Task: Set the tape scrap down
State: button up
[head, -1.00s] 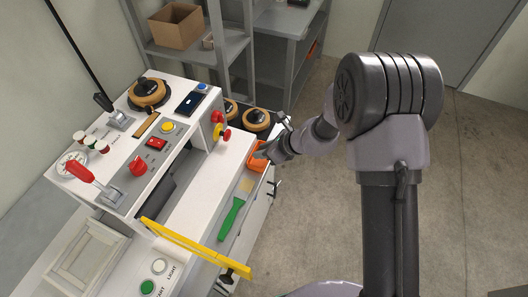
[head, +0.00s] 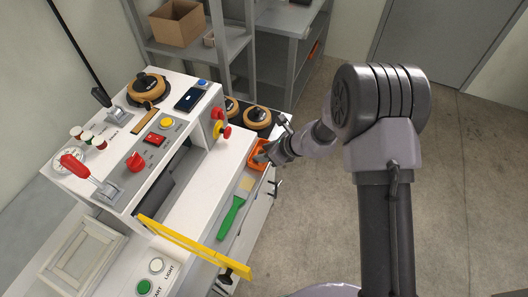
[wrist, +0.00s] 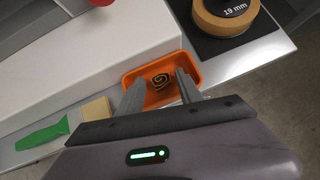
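The tape scrap (wrist: 161,81), a small dark and tan curl, shows in the wrist view inside a shallow orange tray (wrist: 154,101). My gripper (wrist: 160,79) is open. Its two fingers stand apart over the tray, one on each side of the scrap, with visible gaps between them and it. I cannot tell the exact height of the fingertips above the tray floor. In the head view my gripper (head: 265,155) is at the orange tray (head: 257,161) and partly covers it; the scrap cannot be made out there.
A green-handled brush (head: 232,217) lies next to the tray. A tape roll marked 19 mm (wrist: 226,14) sits on a dark pad beyond it. The white machine body (wrist: 90,65) rises beside the tray. A yellow bar (head: 190,245) crosses the machine's front.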

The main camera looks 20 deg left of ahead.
jog(key=p+v, duration=0.4)
jog(key=v, duration=0.8)
jog(key=shift+r, duration=0.3)
jog(key=s+d+r+n+t+h, duration=0.1)
jog(key=s+d+r+n, duration=0.35)
jog(key=r, duration=0.55)
jog(key=s+d+r+n, duration=0.4)
jog(key=s+r+n, duration=0.15)
jog(key=r, duration=0.45)
jog(key=s+d+r+n+t+h, duration=0.1)
jog(key=s+d+r+n+h, duration=0.1)
jog(key=s+d, duration=0.3)
jog(key=s+d+r+n+t+h, duration=0.1)
jog(key=s+d+r+n+h, duration=0.1)
jog(key=s+d+n, duration=0.2)
jog(key=s+d, duration=0.2)
jog(key=s, duration=0.1)
jog(key=shift+r+n+t+h, duration=0.3)
jog(key=shift+r+n+h, duration=0.1)
